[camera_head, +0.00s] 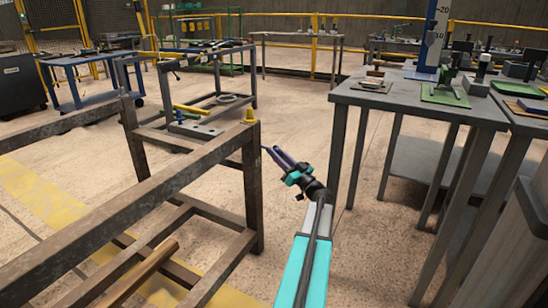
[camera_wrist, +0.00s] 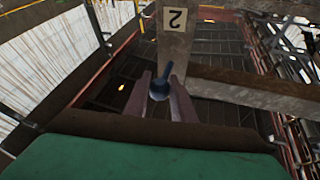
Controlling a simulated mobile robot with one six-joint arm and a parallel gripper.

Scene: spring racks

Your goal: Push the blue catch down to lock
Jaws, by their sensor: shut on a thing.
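The blue catch (camera_wrist: 160,88) shows in the wrist view as a small round-ended blue piece in front of a grey post marked 2 (camera_wrist: 174,45). My gripper (camera_wrist: 161,82) has its two fingers on either side of the catch, shut on it. In the head view my gripper (camera_head: 272,152) is at the right side of the rack's near corner post (camera_head: 252,190), below its yellow cap (camera_head: 250,116). The catch itself cannot be made out in the head view.
The rack's worn brown rails (camera_head: 120,195) run to the lower left. A grey table (camera_head: 420,97) with tools and green fixtures stands close on the right. Open floor (camera_head: 300,125) lies between the rack and table. A beam (camera_wrist: 255,92) extends right of the post.

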